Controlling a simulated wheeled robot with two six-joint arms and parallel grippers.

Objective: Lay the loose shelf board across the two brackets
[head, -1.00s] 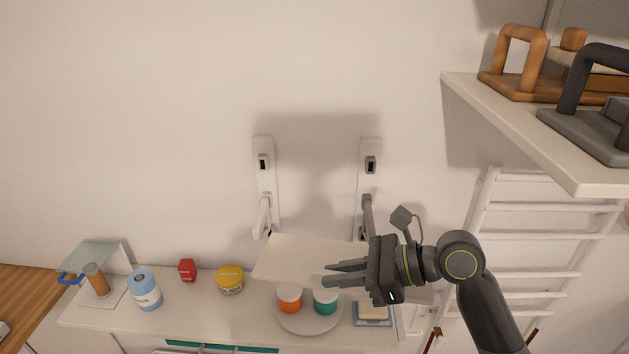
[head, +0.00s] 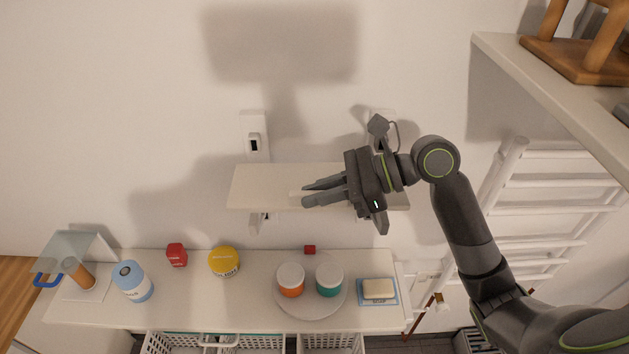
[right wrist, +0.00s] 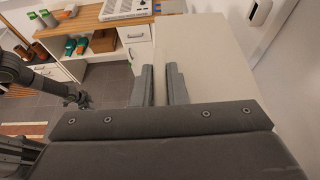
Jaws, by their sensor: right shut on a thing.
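The loose shelf board (head: 262,182) is a flat cream plank held roughly level by the wall. My right gripper (head: 306,195) is shut on its front edge; the board also fills the middle of the right wrist view (right wrist: 205,60). The left bracket (head: 254,135) shows its wall plate above the board and its arm's tip below the front edge. I cannot tell whether the board touches the bracket arms. My left gripper (right wrist: 80,98) appears small in the right wrist view, its jaws unclear.
Below is a counter (head: 205,300) with a blue can (head: 132,282), red tin (head: 176,256), yellow jar (head: 223,262), small red block (head: 310,250), plate with two jars (head: 310,308), and soap (head: 378,289). A fixed shelf (head: 540,95) juts out at upper right, near my right arm.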

